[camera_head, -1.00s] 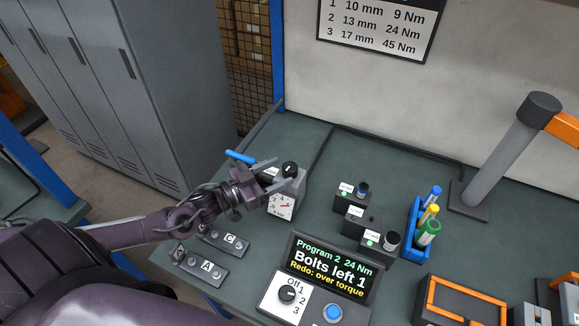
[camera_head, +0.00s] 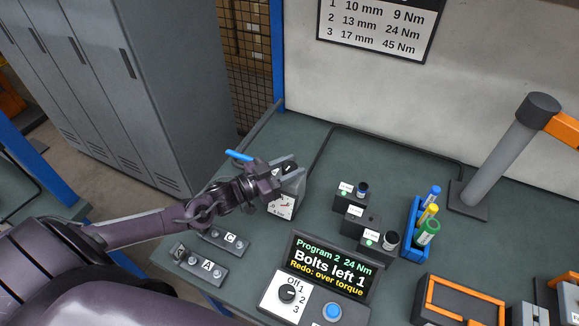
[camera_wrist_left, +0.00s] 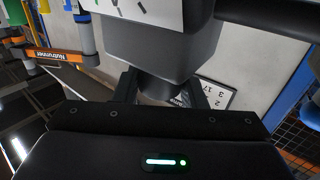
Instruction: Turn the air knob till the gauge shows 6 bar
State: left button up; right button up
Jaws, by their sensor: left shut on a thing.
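The air unit is a small grey box with a white gauge (camera_head: 281,207) on its front, at the back left of the bench. The gauge's lower part shows in the head view, but its needle is too small and partly covered to read. The black air knob (camera_head: 290,166) stands on top of the box. My left gripper (camera_head: 289,170) has come in from the left and is shut on the knob. In the left wrist view the dark knob (camera_wrist_left: 157,88) sits between the two fingers under the grey box. My right gripper is not in view.
A blue lever (camera_head: 239,156) sticks out beside my left gripper. A screen (camera_head: 331,264) with a selector knob (camera_head: 287,293) stands in front. Small sockets stand right of the gauge, with a blue marker tray (camera_head: 415,238) and a grey post (camera_head: 505,150) beyond.

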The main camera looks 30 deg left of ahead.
aim_at(284, 172)
pick_arm(q)
jog(key=shift+d+r+n+t+y+p, duration=0.1)
jog(key=shift+r+n+t+y+p, duration=0.1)
jog(key=shift+n+t+y+p, duration=0.4)
jog(key=shift+c, duration=0.2)
jog(key=shift+f+y+p, duration=0.15)
jog(key=shift+y+p, duration=0.15)
jog(key=o, duration=1)
jog(key=shift+c, duration=0.2)
jog(key=b+v, duration=0.1)
jog(key=v, duration=0.5)
jog(key=shift+s+f, duration=0.1)
jog(key=shift+v, duration=0.85)
